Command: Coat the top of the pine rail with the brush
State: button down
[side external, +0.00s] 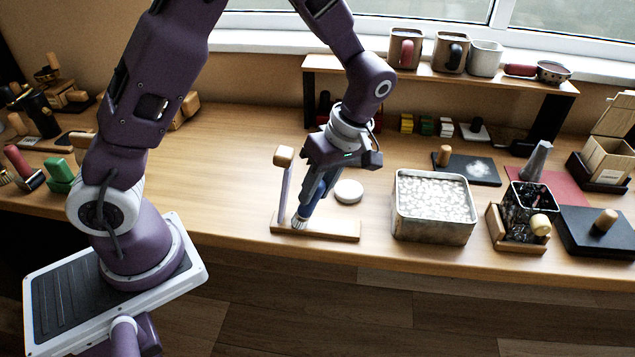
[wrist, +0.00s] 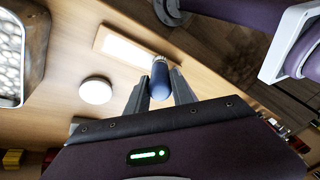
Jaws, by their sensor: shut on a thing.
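The pine rail (side external: 335,232) lies flat near the table's front edge; it also shows in the wrist view (wrist: 103,37). Its top has a bright pale area in the wrist view; I cannot tell coating from glare. My gripper (side external: 312,188) is shut on the blue handle of the brush (side external: 306,206), held tilted with its pale bristles down over the rail's left part. The bristles appear at or very near the rail's top; contact is unclear. In the wrist view the brush (wrist: 160,80) sits between my fingers, its bristle end mostly hidden.
A thin post with a wooden block on top (side external: 284,156) stands at the rail's left end, close to the brush. A round white disc (side external: 348,191) lies behind the rail. A metal bin of pale pieces (side external: 433,228) stands to the right. A shelf (side external: 450,79) holds mugs behind.

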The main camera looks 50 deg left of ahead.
jog(key=shift+s, duration=0.2)
jog(key=shift+a, duration=0.9)
jog(key=shift+w+d+f, duration=0.1)
jog(key=shift+w+d, duration=1)
jog(key=shift+r, duration=2.55)
jog(key=shift+f, duration=0.1)
